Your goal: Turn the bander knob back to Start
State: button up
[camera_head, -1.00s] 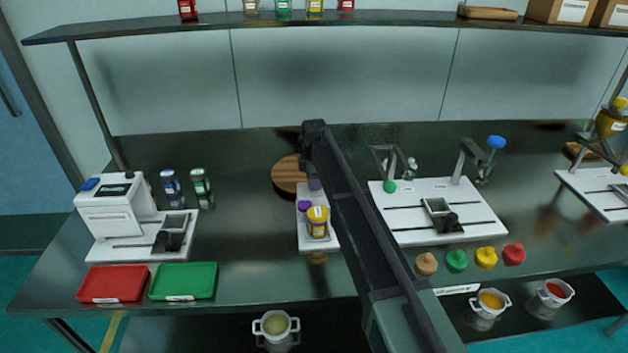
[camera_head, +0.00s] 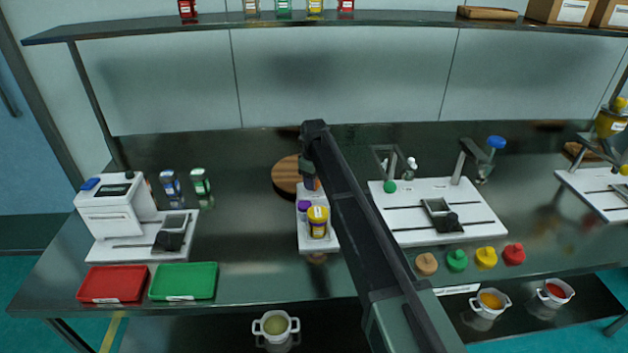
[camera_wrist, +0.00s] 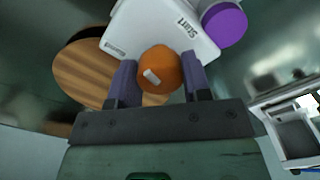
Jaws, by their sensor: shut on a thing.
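The bander knob (camera_wrist: 165,64) is orange with a white mark (camera_wrist: 152,76), and in the wrist view it sits between the fingers of my gripper (camera_wrist: 158,80). My gripper is shut on it. The knob is on the white bander plate (camera_wrist: 133,20), which has a "Start" label (camera_wrist: 187,27) and a second, partly readable label (camera_wrist: 122,47) beside the knob. I cannot tell exactly which label the mark points to. In the head view my gripper (camera_head: 310,180) is at the plate's back end, and my arm hides much of it.
A round wooden board (camera_head: 285,176) lies behind on the left.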

jog(key=m, duration=1.1)
jog(key=shift+m, duration=1.9)
jog(key=o, duration=0.9)
jog(key=shift+r, duration=0.1)
notch_tip(320, 180, up, 11)
jog(key=p, duration=1.1)
